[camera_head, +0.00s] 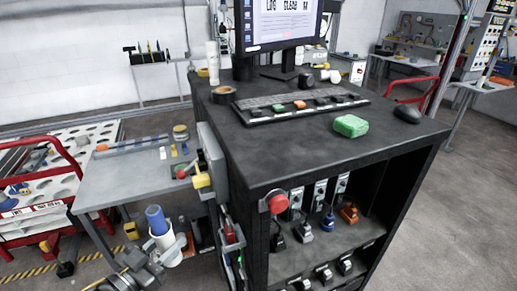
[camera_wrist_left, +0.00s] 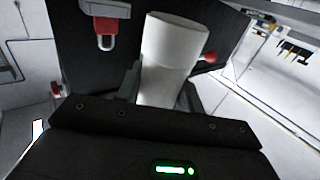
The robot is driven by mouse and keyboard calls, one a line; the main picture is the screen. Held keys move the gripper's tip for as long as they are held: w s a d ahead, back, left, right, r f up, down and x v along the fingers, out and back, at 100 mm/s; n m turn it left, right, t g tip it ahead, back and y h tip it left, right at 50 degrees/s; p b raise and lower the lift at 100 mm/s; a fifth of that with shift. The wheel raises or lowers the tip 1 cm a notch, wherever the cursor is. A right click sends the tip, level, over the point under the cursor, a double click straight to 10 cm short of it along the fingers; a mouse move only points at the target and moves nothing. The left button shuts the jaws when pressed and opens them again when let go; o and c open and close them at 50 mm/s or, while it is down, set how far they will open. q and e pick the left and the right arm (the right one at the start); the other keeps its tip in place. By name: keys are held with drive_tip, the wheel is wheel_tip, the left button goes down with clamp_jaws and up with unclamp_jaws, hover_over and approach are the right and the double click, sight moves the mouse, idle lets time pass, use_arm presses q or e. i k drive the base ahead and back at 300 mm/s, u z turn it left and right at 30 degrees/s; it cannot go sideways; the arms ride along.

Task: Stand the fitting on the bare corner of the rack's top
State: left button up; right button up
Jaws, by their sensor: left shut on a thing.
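The fitting appears to be the white tube (camera_head: 162,241) at the lower left of the head view, left of the rack and below the level of its top. It also shows as a white cylinder in the left wrist view (camera_wrist_left: 167,65). My left gripper (camera_head: 168,254) is shut on it, and the fingers (camera_wrist_left: 160,93) stand on both sides of it. A blue cylinder (camera_head: 156,219) shows directly above the white tube; I cannot tell whether it is part of the fitting. The black rack's top (camera_head: 265,165) is bare at its near left corner. My right gripper is out of view.
On the rack's top are a green block (camera_head: 350,126), a black mouse (camera_head: 407,115), a keyboard (camera_head: 300,96) and a monitor (camera_head: 278,25). A red button (camera_head: 277,203) projects from the rack's front. A grey table (camera_head: 125,175) stands to the left.

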sight(305, 147)
drive_tip(key=u, duration=2.95)
drive_tip(key=k, duration=1.65)
drive_tip(key=z, duration=2.55)
